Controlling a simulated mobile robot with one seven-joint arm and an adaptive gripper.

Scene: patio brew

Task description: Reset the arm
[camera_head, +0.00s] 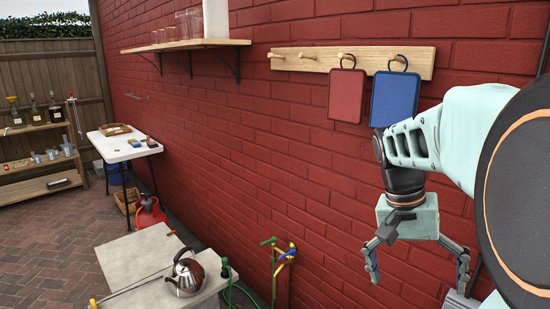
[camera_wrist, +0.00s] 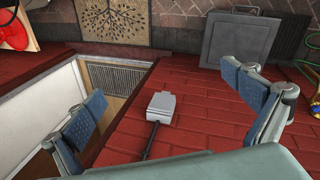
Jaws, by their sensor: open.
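My gripper (camera_head: 418,272) hangs from my arm at the right in the head view, fingers spread wide and pointing down, in front of the red brick wall. It holds nothing. In the wrist view my gripper (camera_wrist: 165,100) shows its two blue-grey finger pads far apart, with no object touching them. A small grey box (camera_wrist: 160,107) with a black cable is on the red brick surface beyond the space between them. The blue board (camera_head: 396,98) hangs on the peg rack behind my arm, and the red board (camera_head: 346,96) hangs left of it.
A wooden peg rack (camera_head: 300,58) and a shelf with glasses (camera_head: 170,46) are on the wall. A kettle (camera_head: 186,276) stands on the pale counter (camera_head: 135,262). A tap with green hose (camera_head: 282,252) is right of it. The paved floor (camera_head: 45,240) at left is open.

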